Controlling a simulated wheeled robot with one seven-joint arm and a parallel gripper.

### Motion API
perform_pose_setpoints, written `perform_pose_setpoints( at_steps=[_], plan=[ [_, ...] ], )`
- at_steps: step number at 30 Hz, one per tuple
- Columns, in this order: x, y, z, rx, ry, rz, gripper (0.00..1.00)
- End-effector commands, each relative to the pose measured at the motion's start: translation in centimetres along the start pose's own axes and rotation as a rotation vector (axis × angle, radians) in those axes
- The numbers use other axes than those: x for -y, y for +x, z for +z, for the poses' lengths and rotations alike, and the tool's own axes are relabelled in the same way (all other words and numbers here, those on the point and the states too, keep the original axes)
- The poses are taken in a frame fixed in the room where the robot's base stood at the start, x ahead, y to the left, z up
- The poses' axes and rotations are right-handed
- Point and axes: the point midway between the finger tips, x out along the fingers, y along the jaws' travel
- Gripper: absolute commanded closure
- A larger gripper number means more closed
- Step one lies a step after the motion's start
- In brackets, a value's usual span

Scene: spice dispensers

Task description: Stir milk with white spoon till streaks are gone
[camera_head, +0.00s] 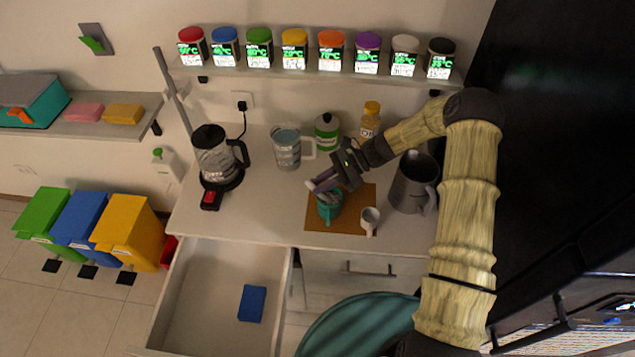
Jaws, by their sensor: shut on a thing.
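A teal cup (328,209) stands on a brown mat (349,225) on the counter. My gripper (321,182) reaches in from the right, tilted, with its fingers at and just above the rim of the cup. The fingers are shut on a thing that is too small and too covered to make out. I cannot tell a white spoon apart there. The milk inside the cup and any streaks in it are too small to judge. A small white cup (370,216) stands on the right part of the mat.
A grey pitcher (411,188) is close on the right. An open drawer (214,318) juts out below, holding a blue block (251,303).

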Motion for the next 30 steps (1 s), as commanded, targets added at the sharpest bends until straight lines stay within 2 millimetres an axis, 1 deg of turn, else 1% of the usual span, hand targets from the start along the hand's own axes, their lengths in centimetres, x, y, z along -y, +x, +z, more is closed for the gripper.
perform_pose_setpoints(
  at_steps=[1,6,19,25,27,30],
  plan=[
    [0.0,0.1,-0.6,0.001,0.000,0.000,1.00],
    [0.0,-0.1,-1.4,0.001,0.001,-0.002,1.00],
    [0.0,0.3,-1.3,0.001,-0.002,0.005,1.00],
    [-0.7,0.1,-1.4,0.000,0.002,-0.001,1.00],
    [-0.6,-0.5,-1.7,0.000,0.002,-0.003,1.00],
    [0.2,-0.7,-2.1,-0.001,-0.002,-0.002,1.00]
  ],
)
